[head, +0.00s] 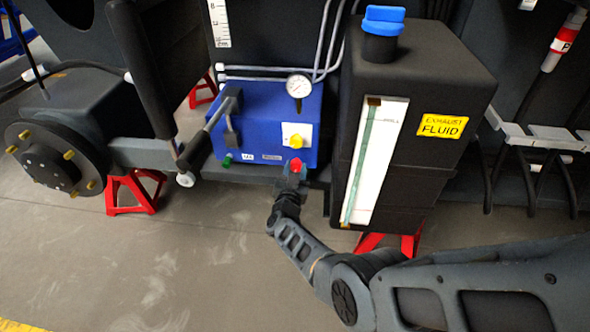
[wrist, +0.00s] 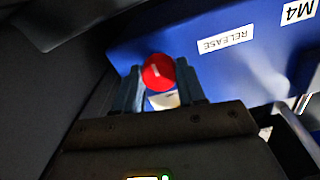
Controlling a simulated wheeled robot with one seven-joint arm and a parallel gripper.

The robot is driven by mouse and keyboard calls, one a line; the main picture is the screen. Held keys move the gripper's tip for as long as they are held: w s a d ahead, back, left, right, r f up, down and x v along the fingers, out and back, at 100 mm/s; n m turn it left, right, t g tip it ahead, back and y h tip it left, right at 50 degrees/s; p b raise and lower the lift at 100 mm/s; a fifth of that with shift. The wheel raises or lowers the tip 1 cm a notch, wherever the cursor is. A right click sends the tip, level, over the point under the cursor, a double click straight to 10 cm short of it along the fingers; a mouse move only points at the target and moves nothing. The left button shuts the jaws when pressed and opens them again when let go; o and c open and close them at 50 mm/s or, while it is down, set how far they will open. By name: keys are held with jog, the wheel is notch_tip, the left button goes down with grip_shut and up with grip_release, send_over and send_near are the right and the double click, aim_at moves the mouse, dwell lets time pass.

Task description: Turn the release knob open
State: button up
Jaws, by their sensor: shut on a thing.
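The release knob (head: 295,164) is a small red round knob low on the front of a blue box (head: 262,108). In the wrist view the knob (wrist: 158,72) shows a pale mark on its face and sits beside a white RELEASE label (wrist: 226,40). My gripper (head: 292,176) is at the knob, reaching up from below. In the wrist view its two fingers (wrist: 160,88) stand on either side of the knob and are closed on it. The inner contact faces are partly hidden.
A yellow knob (head: 296,141), a green knob (head: 227,160) and a gauge (head: 299,86) are on the blue box. A black lever (head: 205,130) is left of it. The black exhaust fluid tank (head: 440,80) stands close on the right. The floor (head: 200,260) in front is clear.

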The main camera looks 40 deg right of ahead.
dwell(0.3)
jog(key=o, duration=1.1)
jog(key=shift+c, duration=0.2)
jog(key=p+v, duration=0.3)
jog(key=v, duration=0.4)
jog(key=shift+s+a, duration=0.25)
jog(key=shift+a, duration=0.05)
jog(key=shift+a, duration=0.1)
